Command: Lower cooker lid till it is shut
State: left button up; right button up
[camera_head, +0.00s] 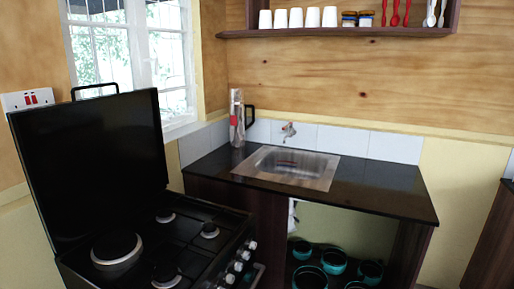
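The cooker lid (92,155) is a black, glossy panel. It stands raised, close to upright, at the back of the cooker, on the left of the head view. A dark bar handle (94,88) shows at its top edge. The black cooker (190,238) has its burners uncovered, with one larger burner (117,250) at the front left. Silver knobs (238,266) line its right front edge. The lower part of the cooker is cut off by the frame. Neither of my grippers is in view.
A dark counter (385,192) with a steel sink (288,166) adjoins the cooker on the right. A tall flask (237,118) stands at its back. Teal-rimmed pots (333,262) sit below. A wall shelf (345,32) holds cups. A window (130,50) and socket (27,99) are behind the lid.

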aim_at(87, 163)
jog(key=u, duration=1)
